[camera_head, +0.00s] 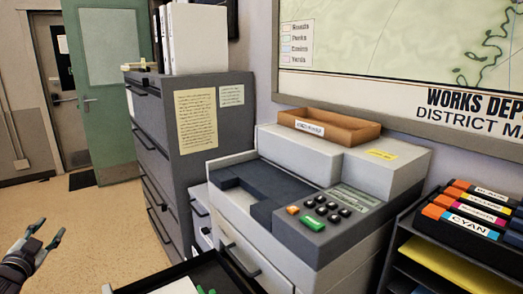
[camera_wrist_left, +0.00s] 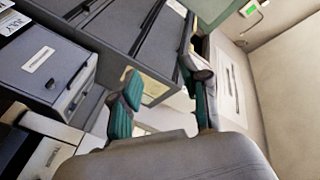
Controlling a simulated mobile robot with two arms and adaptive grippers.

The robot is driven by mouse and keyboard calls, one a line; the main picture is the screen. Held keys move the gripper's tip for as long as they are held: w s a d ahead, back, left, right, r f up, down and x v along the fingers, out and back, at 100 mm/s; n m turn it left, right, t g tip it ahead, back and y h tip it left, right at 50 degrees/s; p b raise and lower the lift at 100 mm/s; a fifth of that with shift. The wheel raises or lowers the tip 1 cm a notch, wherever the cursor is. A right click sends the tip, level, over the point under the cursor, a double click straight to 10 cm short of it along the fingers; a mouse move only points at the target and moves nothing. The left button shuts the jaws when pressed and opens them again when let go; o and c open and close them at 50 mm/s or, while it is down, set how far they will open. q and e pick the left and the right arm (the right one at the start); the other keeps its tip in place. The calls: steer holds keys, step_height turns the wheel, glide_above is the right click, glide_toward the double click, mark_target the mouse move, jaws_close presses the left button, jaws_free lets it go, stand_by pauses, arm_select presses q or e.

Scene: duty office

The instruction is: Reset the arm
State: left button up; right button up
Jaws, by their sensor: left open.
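My left gripper (camera_head: 48,246) is at the lower left of the head view, with its arm coming in from the left edge. Its two fingers are spread apart, and nothing is between them. It is in the air over the tan floor, left of the printer and the dark tray. In the left wrist view, its teal-padded fingers (camera_wrist_left: 165,100) are also apart and empty, with grey cabinet drawers behind them. My right gripper does not show in either view.
A grey printer (camera_head: 340,215) with a keypad stands at centre right. A dark filing cabinet (camera_head: 150,150) stands behind it. A black tray (camera_head: 210,270) juts out at the bottom. Toner boxes (camera_head: 475,210) sit on a rack at right. An open green door (camera_head: 105,120) is at back left.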

arm_select(q)
steer(key=s+f+g, duration=0.2)
steer(key=f, duration=0.9)
steer(key=s+f+g, duration=0.2)
steer(key=f, duration=0.9)
steer(key=s+d+f+n+g, duration=0.1)
steer(key=s+d+f, duration=0.1)
steer(key=s+f, duration=0.35)
steer(key=s+d+f+g, duration=0.2)
steer(key=s+f, duration=0.1)
steer(key=f, duration=0.6)
steer(key=s+d+f+n+g, duration=0.1)
steer(key=s+d+f, duration=0.25)
steer(key=f, duration=0.35)
steer(key=s+d+f+g+h, duration=0.1)
steer(key=s+d+f+g, duration=0.1)
steer(key=s+d+f, duration=0.5)
steer(key=s+d+f+g+h, duration=0.1)
steer(key=s+d+f+g, duration=0.15)
steer(key=s+f, duration=0.65)
steer(key=s+d+f+g, duration=0.2)
steer(key=s+d, duration=0.5)
steer(key=s, duration=0.4)
steer(key=s+d+f+n+g+h, duration=0.1)
steer(key=s+d+f, duration=0.3)
steer(key=s+d, duration=0.4)
steer(key=s+g, duration=0.1)
steer(key=s, duration=0.3)
steer(key=shift+s+f, duration=0.25)
steer(key=shift+f, duration=0.05)
